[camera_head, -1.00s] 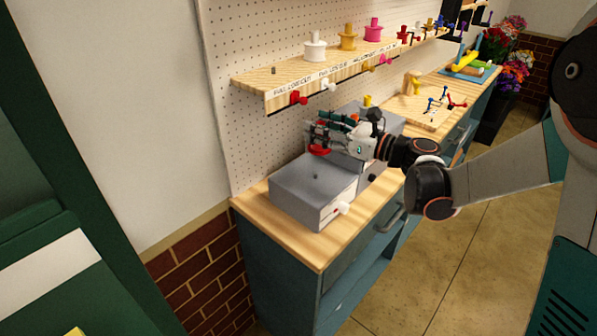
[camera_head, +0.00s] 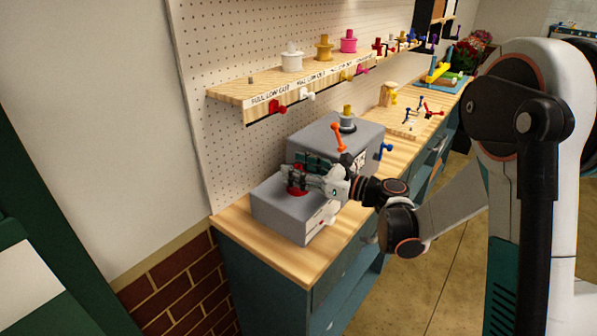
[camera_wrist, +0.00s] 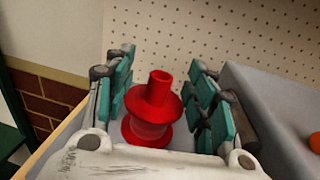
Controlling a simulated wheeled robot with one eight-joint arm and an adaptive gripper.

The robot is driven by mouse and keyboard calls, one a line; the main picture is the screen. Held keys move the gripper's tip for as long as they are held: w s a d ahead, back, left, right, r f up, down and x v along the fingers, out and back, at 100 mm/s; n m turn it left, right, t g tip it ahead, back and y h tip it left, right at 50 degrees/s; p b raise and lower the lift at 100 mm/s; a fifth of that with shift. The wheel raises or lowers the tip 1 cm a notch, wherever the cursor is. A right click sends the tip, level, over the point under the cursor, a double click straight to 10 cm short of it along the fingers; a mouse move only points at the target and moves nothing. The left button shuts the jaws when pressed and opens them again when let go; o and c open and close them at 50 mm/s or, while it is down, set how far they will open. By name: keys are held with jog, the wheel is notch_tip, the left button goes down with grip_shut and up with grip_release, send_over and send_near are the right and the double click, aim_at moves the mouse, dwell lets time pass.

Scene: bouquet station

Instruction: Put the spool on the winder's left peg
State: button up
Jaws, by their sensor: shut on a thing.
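The winder is a grey unit with a low left part (camera_head: 277,215) and a taller right part (camera_head: 345,136). My gripper (camera_head: 298,180) is over the top of the low part. It is shut on the red spool (camera_head: 298,192), which also shows upright between the teal finger pads in the wrist view (camera_wrist: 150,118). The spool is at or just above the low part's top. The left peg is hidden behind the spool and gripper, so I cannot tell whether the spool is around it. A yellow-topped piece (camera_head: 347,115) stands on the taller part.
A wooden shelf (camera_head: 232,90) with white (camera_head: 292,58), gold (camera_head: 324,48) and pink (camera_head: 348,42) spools hangs above on the pegboard. An orange lever (camera_head: 339,137) rises near my wrist. A blue lever (camera_head: 385,149) is at the winder's right. The counter's front left corner (camera_head: 262,253) is clear.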

jog(key=o, duration=0.7)
jog(key=shift+f, duration=0.15)
jog(key=shift+c, duration=0.2)
jog(key=o, duration=0.4)
jog(key=shift+r, duration=0.25)
jog(key=shift+s+d, duration=0.15)
jog(key=shift+d, duration=0.15)
jog(key=p+v, duration=0.2)
jog(key=v, duration=0.9)
jog(key=shift+s+d, duration=0.15)
